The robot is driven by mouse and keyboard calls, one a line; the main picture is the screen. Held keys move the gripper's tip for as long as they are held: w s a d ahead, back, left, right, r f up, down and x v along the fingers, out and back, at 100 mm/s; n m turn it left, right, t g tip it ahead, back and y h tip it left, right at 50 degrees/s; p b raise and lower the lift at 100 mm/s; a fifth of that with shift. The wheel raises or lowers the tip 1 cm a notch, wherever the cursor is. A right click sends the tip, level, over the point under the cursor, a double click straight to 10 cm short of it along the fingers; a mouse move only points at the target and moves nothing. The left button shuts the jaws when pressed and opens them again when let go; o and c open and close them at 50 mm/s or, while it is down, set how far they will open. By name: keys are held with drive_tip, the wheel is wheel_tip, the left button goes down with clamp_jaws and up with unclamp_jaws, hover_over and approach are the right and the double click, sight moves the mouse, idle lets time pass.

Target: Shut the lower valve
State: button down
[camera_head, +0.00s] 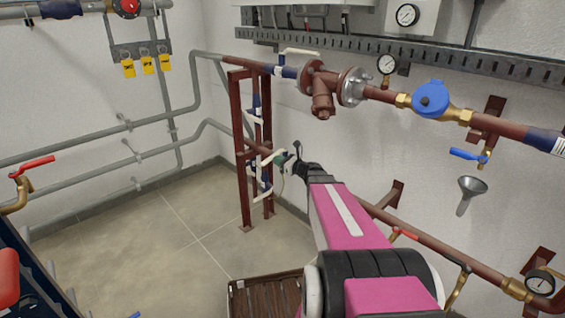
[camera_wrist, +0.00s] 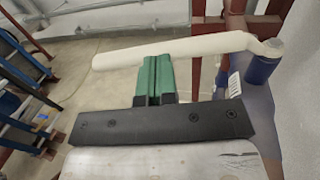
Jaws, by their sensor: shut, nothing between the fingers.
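A dark red upright frame (camera_head: 241,150) against the wall carries pipework with white-handled valves. One white handle (camera_head: 272,157) is at mid-height, and a lower white handle (camera_head: 265,191) is below it. I cannot tell which valve this is, or whether the fingertips touch the handle.
A red-brown pipe (camera_head: 440,252) with a gauge (camera_head: 540,282) runs along the wall at right. A brown slatted crate (camera_head: 266,296) is on the floor below my arm. Grey pipes (camera_head: 100,155) line the left wall. The tiled floor (camera_head: 150,235) left of the frame is clear.

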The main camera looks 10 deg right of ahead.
sight(271, 159)
drive_tip(key=shift+x, duration=1.75)
drive_tip(key=shift+s+a, duration=0.15)
drive_tip(key=shift+a, duration=0.05)
drive_tip(key=s+d, duration=0.7)
drive_tip(key=s, duration=0.5)
drive_tip(key=s+a+f+n+g+h, duration=0.4)
drive_tip(key=s+a+f+n+g, duration=0.45)
drive_tip(key=n, duration=0.65)
drive_tip(key=s+d+f+n+g+h, duration=0.2)
drive_tip(key=s+n+h, duration=0.5)
drive_tip(key=n, duration=0.5)
drive_tip(key=shift+d+f+g+h, duration=0.15)
drive_tip(key=shift+d+g+h, duration=0.5)
drive_tip(key=shift+g+h, duration=0.4)
